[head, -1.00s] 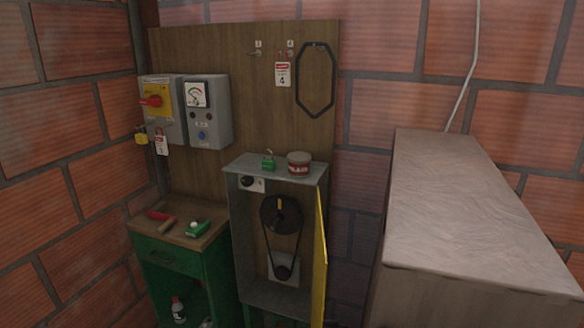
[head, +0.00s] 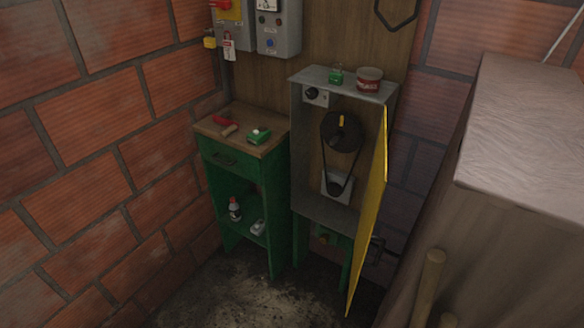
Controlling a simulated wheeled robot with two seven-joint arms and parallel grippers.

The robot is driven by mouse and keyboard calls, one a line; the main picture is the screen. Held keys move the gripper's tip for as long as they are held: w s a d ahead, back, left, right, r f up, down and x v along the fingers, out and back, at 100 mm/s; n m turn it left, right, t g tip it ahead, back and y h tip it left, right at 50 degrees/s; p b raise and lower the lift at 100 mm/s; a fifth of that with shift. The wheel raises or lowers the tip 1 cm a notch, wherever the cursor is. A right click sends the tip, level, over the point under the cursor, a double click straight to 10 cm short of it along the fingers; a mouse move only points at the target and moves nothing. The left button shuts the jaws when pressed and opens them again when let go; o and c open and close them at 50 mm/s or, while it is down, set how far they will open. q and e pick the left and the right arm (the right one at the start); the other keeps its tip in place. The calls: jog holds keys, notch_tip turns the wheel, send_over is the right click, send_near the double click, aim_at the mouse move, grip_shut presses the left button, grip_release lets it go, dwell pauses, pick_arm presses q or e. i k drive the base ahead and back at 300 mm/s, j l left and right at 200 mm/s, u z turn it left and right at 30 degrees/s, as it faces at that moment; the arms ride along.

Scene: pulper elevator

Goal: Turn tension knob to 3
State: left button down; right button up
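A grey metal cabinet (head: 312,185) stands against the wooden board with its yellow door (head: 370,210) swung open to the right. A small black knob (head: 311,93) sits on a light plate at the cabinet's upper left inside. Its setting and any numbers are too small to read. A large dark pulley (head: 341,131) with a yellow mark and a lower pulley (head: 337,188) are joined by a black belt inside the cabinet. Neither of my grippers shows in the head view.
A green padlock (head: 336,76) and a red tin (head: 368,80) stand on the cabinet's top. A green bench (head: 270,190) with a red-handled tool (head: 222,122) and a green box (head: 258,136) stands to its left. A large covered block (head: 520,130) fills the right. Floor (head: 240,290) in front is bare.

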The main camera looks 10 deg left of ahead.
aim_at(311, 94)
jog(key=i+j+z, duration=0.1)
jog(key=j+z, duration=1)
jog(key=l, duration=0.1)
